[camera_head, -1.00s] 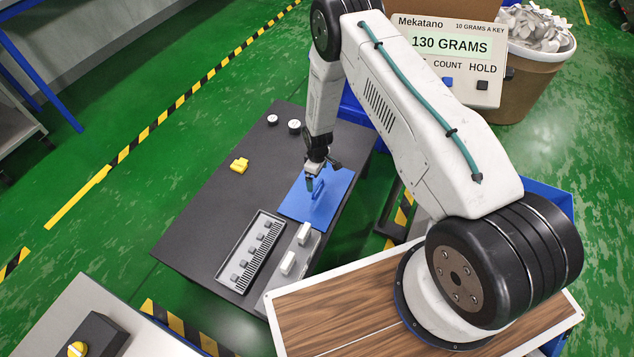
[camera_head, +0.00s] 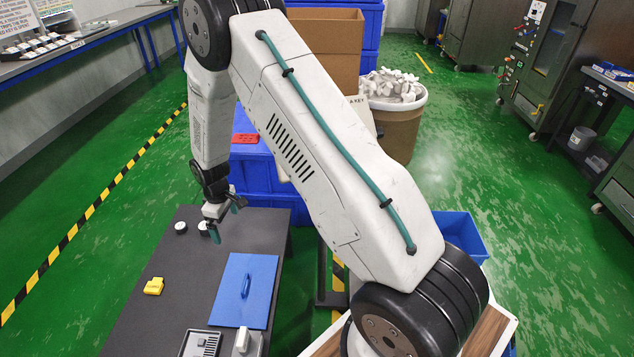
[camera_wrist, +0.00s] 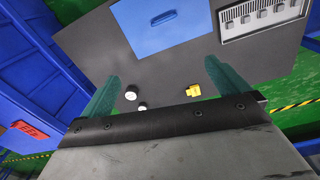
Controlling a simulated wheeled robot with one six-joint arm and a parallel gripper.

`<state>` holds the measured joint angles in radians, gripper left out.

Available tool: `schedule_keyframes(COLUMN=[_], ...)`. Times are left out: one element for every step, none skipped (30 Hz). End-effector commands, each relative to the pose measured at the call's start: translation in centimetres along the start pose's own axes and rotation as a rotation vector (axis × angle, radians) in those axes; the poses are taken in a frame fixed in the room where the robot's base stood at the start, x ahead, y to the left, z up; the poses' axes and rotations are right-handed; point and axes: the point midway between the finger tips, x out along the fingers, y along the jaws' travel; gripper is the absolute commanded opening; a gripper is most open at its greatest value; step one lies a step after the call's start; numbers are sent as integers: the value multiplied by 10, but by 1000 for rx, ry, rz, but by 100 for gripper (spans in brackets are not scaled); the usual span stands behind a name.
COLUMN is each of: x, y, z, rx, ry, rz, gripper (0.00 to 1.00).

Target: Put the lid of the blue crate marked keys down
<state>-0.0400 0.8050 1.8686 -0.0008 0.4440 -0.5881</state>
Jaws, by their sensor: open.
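The blue lid (camera_head: 243,297), a flat panel with a raised handle (camera_head: 246,286), lies flat on the dark table (camera_head: 150,320). It also shows at the top of the wrist view (camera_wrist: 150,35). My gripper (camera_head: 227,218) is open and empty above the far end of the table, apart from the lid. Its two green fingers (camera_wrist: 161,70) are spread in the wrist view, with table between them. A blue crate (camera_head: 262,175) with a red patch (camera_head: 245,138) on it stands behind the table. I cannot read any keys marking.
A yellow piece (camera_head: 154,286) and two small white round things (camera_head: 181,227) are on the table. A grey tray (camera_head: 200,344) is at the front. A cardboard box (camera_head: 325,45) and a bin of white pieces (camera_head: 395,105) stand behind. My arm hides part of the middle.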

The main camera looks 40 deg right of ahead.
Motion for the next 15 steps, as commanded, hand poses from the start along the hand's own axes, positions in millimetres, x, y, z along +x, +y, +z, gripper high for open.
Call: schedule_keyframes(x=[-29,-44,-64,-78,-92,-110,-124,-137,-155,-168,-180,-196,-208,-219,-234], y=[0,-1,-2,-4,-5,-8,-10,-12,-16,-19,-22,-26,-30,-33,-38], z=[2,4,8,11,14,19,23,28,34,39,45,52,58,64,72], rx=[19,33,50,63,77,94,107,120,138,150,163,181,193,207,224], ry=[9,11,13,14,16,17,19,21,23,25,26,28,30,32,35], rz=[6,7,9,9,10,11,12,13,14,15,16,17,18,19,20], gripper=[100,100,100,100,100,100,100,100,100,100,100,100,100,100,100])
